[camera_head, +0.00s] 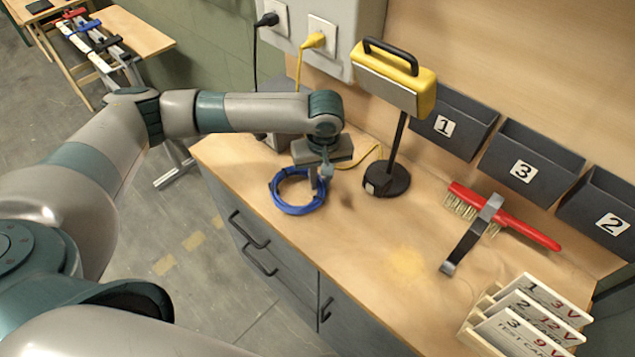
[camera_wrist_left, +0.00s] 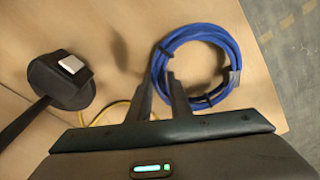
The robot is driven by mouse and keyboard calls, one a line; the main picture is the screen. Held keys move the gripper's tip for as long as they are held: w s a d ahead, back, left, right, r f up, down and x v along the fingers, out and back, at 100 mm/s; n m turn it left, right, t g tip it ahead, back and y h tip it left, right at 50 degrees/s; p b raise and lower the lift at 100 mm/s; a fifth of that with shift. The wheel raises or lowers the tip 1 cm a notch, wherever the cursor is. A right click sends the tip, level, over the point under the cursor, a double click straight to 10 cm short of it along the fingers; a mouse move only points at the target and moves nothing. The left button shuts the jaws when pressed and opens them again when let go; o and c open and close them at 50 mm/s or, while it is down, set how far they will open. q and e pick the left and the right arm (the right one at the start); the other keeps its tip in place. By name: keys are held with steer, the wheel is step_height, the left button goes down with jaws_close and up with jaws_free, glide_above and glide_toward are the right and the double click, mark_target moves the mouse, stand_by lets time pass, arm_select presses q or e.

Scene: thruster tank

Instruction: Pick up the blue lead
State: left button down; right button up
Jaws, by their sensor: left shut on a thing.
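The blue lead (camera_head: 283,205) is a round coil with dark ties, at the bench's front left edge. My left gripper (camera_head: 318,180) points down over the right side of the coil. In the left wrist view my left gripper (camera_wrist_left: 161,82) has its fingertips at the near left side of the coil, shut on the lead with a small gap between the fingers. I cannot tell whether the coil touches the bench. My right gripper is not in view.
A yellow lamp (camera_head: 421,95) on a black stand is right of my left gripper, its yellow cord (camera_head: 371,158) passing close by. A red brush (camera_head: 518,230), a grey strap, numbered cards (camera_head: 540,310) and wall bins (camera_head: 522,171) are farther right. The bench's middle (camera_head: 370,235) is clear.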

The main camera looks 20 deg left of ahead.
arm_select(q)
step_height(320, 180, up, 2)
steer(key=shift+r+b, duration=0.1)
steer(key=shift+b, duration=0.45)
steer(key=s+a+b, duration=0.2)
steer(key=s+a, duration=0.1)
steer(key=s, duration=0.5)
steer(key=s+a+b, duration=0.2)
steer(key=s+a, duration=0.1)
steer(key=s, duration=0.6)
steer(key=shift+w+r, duration=0.1)
steer(key=shift+r, duration=0.05)
stand_by(0.6)
